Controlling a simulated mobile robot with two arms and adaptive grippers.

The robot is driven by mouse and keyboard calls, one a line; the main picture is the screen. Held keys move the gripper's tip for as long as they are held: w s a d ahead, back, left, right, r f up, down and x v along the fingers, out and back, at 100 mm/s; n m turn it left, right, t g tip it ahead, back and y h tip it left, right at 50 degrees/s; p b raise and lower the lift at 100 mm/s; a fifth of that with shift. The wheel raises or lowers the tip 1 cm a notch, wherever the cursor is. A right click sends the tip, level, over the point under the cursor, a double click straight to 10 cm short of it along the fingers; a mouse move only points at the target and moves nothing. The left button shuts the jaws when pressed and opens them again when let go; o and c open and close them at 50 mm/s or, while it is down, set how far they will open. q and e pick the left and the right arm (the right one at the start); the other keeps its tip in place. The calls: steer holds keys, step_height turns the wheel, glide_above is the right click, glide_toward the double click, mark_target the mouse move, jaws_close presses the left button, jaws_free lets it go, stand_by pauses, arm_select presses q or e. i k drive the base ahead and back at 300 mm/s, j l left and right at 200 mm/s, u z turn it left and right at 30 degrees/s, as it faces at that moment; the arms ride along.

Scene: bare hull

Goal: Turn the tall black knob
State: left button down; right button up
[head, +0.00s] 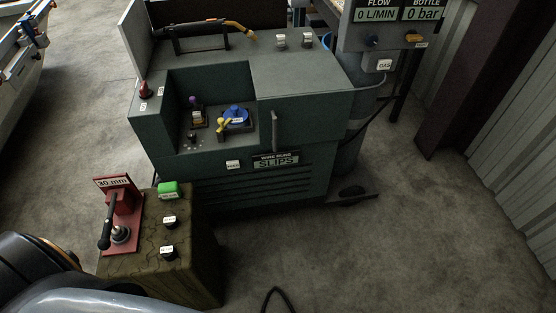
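Several dark knobs are in the head view, and I cannot tell for sure which is the tall black one. A small black knob (192,138) sits in the recess of the green machine (215,190). Neither gripper is in view; only arm links of mine show at the lower left.
A red stand (121,205) with a black lever and a green item (168,190) share the block. A blue and yellow device (234,116) is in the recess, and a torch (232,28) lies on top. Floor (350,250) at the lower right is mostly free. A black loop (277,292) shows at the bottom edge.

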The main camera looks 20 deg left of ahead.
mark_target(191, 136)
steer(key=u, duration=1.35)
